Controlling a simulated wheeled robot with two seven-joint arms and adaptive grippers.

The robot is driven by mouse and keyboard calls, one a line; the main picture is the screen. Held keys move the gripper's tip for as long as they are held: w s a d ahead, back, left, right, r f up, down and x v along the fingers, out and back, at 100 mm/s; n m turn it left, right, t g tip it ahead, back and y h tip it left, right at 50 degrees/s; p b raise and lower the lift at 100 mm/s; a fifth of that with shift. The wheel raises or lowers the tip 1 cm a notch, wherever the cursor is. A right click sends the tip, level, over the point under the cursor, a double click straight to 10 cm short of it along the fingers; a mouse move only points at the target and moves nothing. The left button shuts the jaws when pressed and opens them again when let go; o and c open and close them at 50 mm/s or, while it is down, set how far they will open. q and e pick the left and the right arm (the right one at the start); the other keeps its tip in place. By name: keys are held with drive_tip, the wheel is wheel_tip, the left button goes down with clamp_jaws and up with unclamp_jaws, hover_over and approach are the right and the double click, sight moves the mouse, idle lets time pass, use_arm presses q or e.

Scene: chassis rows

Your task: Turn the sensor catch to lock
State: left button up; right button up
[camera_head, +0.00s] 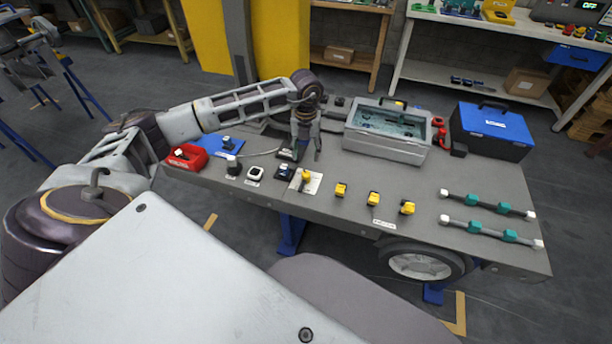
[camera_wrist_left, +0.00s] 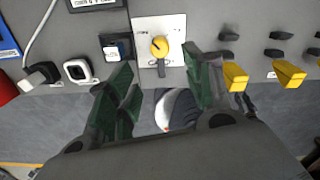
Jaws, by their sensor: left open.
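A yellow rotary knob (camera_head: 305,175) sits on a white plate near the front edge of the grey bench. In the left wrist view this knob (camera_wrist_left: 159,46) has a dark pointer line, with small marks on the plate too blurred to read; I take it for the sensor catch. My left gripper (camera_head: 307,154) is open and empty, pointing down just behind the knob in the head view. In the left wrist view its green-padded fingers (camera_wrist_left: 160,70) are spread, one to each side of the plate, apart from the knob. My right gripper is not in view.
Yellow catches (camera_head: 373,198) line the front edge to the right, then two rods with teal grips (camera_head: 489,204). A grey open-topped case (camera_head: 385,150) and a blue toolbox (camera_head: 492,128) stand behind. Black and white connectors (camera_head: 254,173) and a red bin (camera_head: 187,158) are left.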

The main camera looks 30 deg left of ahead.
sight(306, 174)
use_arm(q)
wheel_tip(306, 174, down, 12)
drive_tip(key=shift+r+b, duration=0.25)
drive_tip(key=shift+b, duration=0.2)
drive_tip(key=shift+f, duration=0.65)
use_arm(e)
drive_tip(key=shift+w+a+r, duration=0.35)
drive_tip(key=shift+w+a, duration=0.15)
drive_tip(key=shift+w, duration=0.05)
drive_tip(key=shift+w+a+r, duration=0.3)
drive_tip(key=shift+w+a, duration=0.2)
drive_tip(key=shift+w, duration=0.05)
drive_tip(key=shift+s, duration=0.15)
use_arm(q)
drive_tip(key=c, duration=1)
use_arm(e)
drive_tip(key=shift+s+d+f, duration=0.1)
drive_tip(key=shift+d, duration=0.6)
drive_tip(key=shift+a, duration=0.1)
